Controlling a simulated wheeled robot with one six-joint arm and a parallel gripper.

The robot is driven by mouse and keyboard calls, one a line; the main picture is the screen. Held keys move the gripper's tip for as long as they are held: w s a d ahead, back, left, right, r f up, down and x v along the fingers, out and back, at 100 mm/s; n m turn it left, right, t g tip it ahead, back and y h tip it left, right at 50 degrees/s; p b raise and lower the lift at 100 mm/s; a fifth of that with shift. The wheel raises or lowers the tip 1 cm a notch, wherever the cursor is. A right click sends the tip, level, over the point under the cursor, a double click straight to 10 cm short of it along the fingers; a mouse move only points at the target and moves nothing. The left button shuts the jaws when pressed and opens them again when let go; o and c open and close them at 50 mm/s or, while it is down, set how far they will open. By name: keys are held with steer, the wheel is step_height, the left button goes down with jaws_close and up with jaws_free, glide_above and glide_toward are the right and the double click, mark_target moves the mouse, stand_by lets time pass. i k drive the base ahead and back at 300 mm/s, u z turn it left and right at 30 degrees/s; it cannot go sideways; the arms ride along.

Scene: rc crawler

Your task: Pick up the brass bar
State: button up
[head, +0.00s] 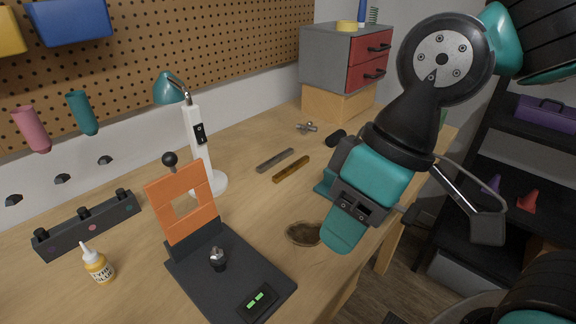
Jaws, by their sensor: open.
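The brass bar (291,169) lies flat on the wooden workbench in the head view, with nothing on top of it. A similar dark grey bar (275,160) lies close to its left, apart from it and roughly parallel. My gripper (333,212) is to the right of and nearer than the brass bar, apart from it in the picture. Its teal fingers are open, and I see nothing held between them. My arm comes in from the upper right.
A white lamp (195,140) and an orange-framed stand on a black base (230,278) stand left of the bars. A grey and red drawer cabinet (340,60) is behind. A small metal part (306,128) and a black cylinder (336,137) lie beyond.

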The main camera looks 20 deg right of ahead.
mark_target(296, 164)
steer(key=u, duration=0.05)
steer(key=k, duration=1)
steer(key=z, duration=0.95)
steer(key=i, duration=0.75)
steer(key=u, duration=0.6)
steer(key=i, duration=0.8)
steer(key=u, duration=0.7)
